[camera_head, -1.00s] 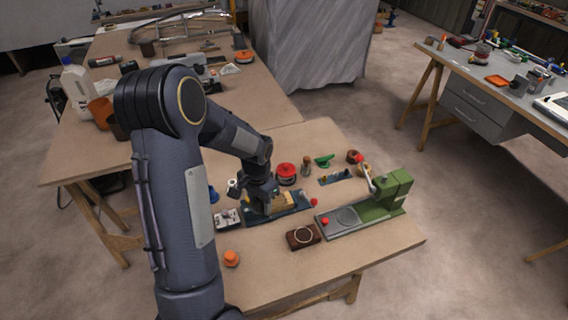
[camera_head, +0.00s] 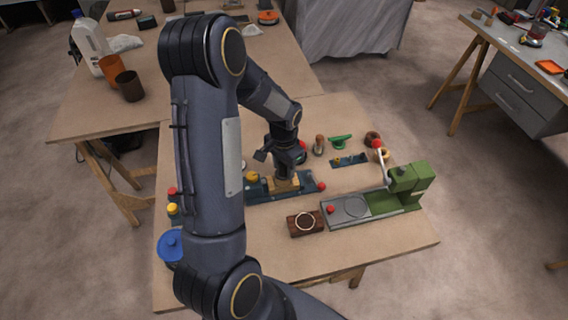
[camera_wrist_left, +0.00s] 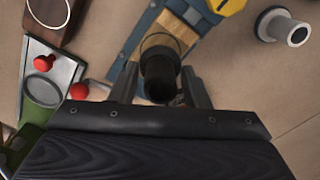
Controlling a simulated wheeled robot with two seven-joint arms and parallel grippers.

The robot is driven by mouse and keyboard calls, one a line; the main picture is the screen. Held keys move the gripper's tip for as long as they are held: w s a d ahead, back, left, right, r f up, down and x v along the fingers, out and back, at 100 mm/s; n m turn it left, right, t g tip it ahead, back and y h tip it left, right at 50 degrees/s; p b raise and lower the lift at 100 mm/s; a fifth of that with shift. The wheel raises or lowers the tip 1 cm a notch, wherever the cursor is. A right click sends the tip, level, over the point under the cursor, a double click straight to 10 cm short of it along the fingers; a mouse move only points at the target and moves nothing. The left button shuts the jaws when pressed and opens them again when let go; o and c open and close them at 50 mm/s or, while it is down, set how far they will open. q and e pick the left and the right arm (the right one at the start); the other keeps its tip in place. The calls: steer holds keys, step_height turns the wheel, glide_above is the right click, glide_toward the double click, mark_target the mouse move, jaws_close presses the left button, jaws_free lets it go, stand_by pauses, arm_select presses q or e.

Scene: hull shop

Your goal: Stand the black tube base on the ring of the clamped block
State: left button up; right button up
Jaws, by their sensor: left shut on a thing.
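The clamped block (camera_head: 284,185) is light wood and sits in a blue vise (camera_head: 258,193) on the near table. My left gripper (camera_head: 286,166) points down over this block. It is shut on the black tube base (camera_wrist_left: 159,82), a short dark cylinder seen between the fingers. The tube's lower end is over or at the ring; I cannot tell whether it touches. My right gripper is not in view.
A dark brown block with a pale ring (camera_head: 293,224) lies in front of the vise. A green lever press (camera_head: 405,187) stands to the right. A grey flanged tube (camera_wrist_left: 283,27) shows in the wrist view. A blue-lidded container (camera_head: 171,247) is near the left edge.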

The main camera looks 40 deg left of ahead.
mark_target(283, 173)
arm_select(q)
steer(key=shift+f+b, duration=0.45)
steer(key=shift+f, duration=0.6)
steer(key=shift+s, duration=0.1)
stand_by(0.5)
steer(key=shift+f+b, duration=0.6)
steer(key=shift+b, duration=0.15)
steer(key=o, duration=0.7)
steer(key=shift+r, duration=0.1)
step_height(283, 173, up, 11)
steer(key=p, duration=0.8)
